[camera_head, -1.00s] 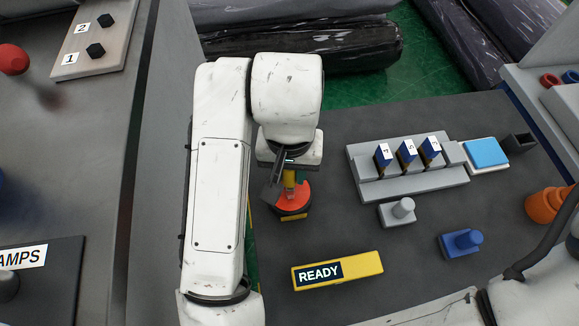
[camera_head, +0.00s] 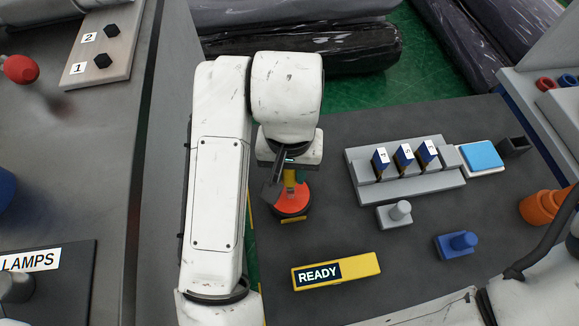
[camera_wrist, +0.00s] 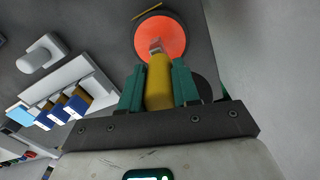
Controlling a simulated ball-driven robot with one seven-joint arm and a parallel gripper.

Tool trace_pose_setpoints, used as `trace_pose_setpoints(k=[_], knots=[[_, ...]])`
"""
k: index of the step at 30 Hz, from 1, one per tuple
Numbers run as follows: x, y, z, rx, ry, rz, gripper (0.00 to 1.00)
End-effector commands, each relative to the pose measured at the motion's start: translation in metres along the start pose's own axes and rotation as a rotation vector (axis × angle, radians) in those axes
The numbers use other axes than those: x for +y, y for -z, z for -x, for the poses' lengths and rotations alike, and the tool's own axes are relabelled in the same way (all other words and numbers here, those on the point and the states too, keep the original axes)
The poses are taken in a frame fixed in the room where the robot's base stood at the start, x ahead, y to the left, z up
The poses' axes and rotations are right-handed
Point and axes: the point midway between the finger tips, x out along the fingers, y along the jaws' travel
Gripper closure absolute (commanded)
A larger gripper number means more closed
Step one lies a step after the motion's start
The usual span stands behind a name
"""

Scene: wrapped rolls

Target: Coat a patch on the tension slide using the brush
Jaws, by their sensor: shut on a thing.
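My gripper (camera_wrist: 158,85) is shut on a yellow cylindrical handle (camera_wrist: 158,78), which seems to be the brush. In the wrist view its pale tip (camera_wrist: 155,46) lies over a round orange-red disc (camera_wrist: 160,32); I cannot tell whether they touch. In the head view the disc (camera_head: 293,200) shows just below my gripper (camera_head: 289,177), which partly hides it and the handle. No part is labelled as the tension slide. A small grey block with a peg (camera_head: 396,214) and a similar blue block (camera_head: 460,244) stand to the right.
A yellow READY bar (camera_head: 362,265) lies in front. An orange part (camera_head: 540,208) is at the right. Dark table lies bare between the disc and rack.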

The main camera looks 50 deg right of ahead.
Motion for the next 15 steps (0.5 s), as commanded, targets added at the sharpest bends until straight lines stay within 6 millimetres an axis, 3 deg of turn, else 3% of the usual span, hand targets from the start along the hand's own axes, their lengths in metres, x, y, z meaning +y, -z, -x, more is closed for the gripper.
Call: trace_pose_setpoints(k=[15], knots=[[0.0,0.0,0.042,0.001,0.001,0.0,0.99]])
